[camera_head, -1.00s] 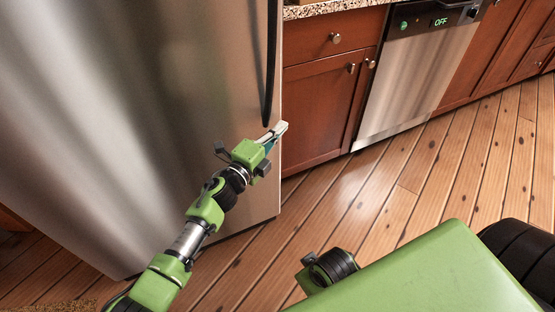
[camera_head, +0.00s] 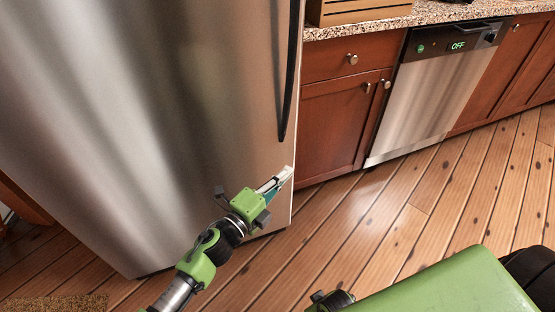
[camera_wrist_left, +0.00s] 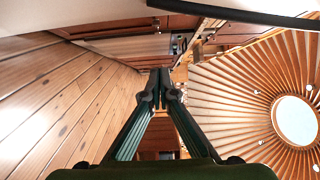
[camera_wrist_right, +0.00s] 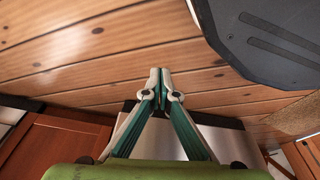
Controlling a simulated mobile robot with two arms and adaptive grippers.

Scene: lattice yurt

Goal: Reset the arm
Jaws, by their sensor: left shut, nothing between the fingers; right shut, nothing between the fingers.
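My left gripper (camera_head: 284,178) is in front of the fridge's lower right edge in the head view, below the end of the dark handle. Its fingers are together with nothing between them, as the left wrist view also shows (camera_wrist_left: 160,84). My right gripper shows in the right wrist view (camera_wrist_right: 155,82), its fingertips together and empty, with plank floor beyond. In the head view the right gripper is out of sight; a green part of my own body fills the lower right.
A steel fridge (camera_head: 130,120) with a dark handle (camera_head: 289,90) stands close at left. Red-brown cabinets (camera_head: 335,125) and a dishwasher (camera_head: 430,95) reading OFF line the back. A wooden crate (camera_head: 360,10) sits on the granite counter (camera_head: 425,14). The plank floor (camera_head: 400,200) is clear ahead.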

